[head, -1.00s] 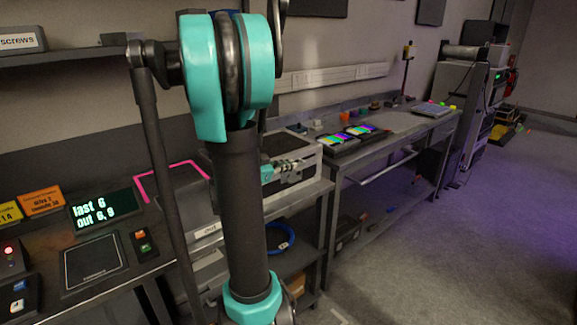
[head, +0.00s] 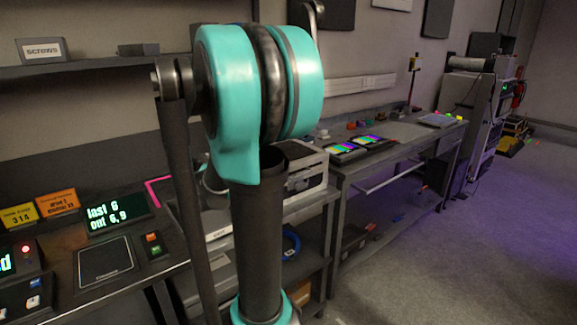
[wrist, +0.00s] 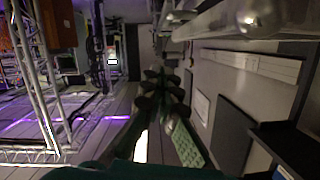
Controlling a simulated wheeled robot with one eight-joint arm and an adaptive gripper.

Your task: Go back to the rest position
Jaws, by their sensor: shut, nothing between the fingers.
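My gripper (wrist: 163,92) shows in the wrist view as dark jointed fingers in the middle of the picture. It is shut with nothing held between the fingers. In the head view my gripper is hidden behind my own raised arm, which fills the centre. The wrist view looks along the room, with a wall on the right and metal truss (wrist: 35,80) on the left.
A bench with a lit display (head: 115,211), a black pad (head: 103,260) and a red-lit box (head: 27,262) stands at the left. A second bench (head: 400,130) with colourful screens (head: 345,149) runs behind. The floor (head: 480,240) at right is clear.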

